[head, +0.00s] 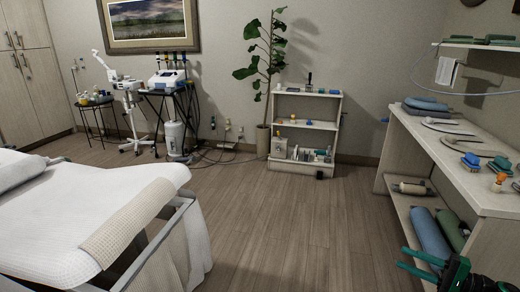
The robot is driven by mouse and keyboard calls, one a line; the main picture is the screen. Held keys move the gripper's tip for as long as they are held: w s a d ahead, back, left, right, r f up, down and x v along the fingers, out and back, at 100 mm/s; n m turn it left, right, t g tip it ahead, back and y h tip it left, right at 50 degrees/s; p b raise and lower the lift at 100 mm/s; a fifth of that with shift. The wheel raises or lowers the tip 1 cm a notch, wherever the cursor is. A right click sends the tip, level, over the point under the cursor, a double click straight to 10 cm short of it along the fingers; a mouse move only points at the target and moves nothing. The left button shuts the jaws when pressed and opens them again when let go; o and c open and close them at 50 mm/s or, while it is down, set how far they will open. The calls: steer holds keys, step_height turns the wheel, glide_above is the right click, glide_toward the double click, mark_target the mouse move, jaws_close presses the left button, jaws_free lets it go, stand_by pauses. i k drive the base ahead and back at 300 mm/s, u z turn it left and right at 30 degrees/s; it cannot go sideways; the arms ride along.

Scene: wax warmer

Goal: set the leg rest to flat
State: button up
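A treatment bed (70,215) under a white sheet fills the lower left, cut off by the frame edge. A beige towel (128,220) lies across it near its right side. A grey metal frame rail (160,240) shows under that side, with cloth hanging below. I cannot clearly tell which bed section is the leg rest, or its angle; no lever or control for it is visible. My gripper (400,258), with green fingers, is at the lower right, far from the bed. Its two fingers point left with a gap between them, and it looks empty.
Wood floor (290,225) lies clear between the bed and the right-hand counter (450,150), which holds trays and brushes, with rolled towels below. A small shelf (305,122), a plant (262,60) and equipment trolleys (170,90) stand along the back wall. Cables lie on the floor there.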

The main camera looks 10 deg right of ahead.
mark_target(63, 243)
steer(key=i, duration=1.95)
steer(key=z, duration=0.3)
steer(key=i, duration=1.2)
steer(key=u, duration=2.55)
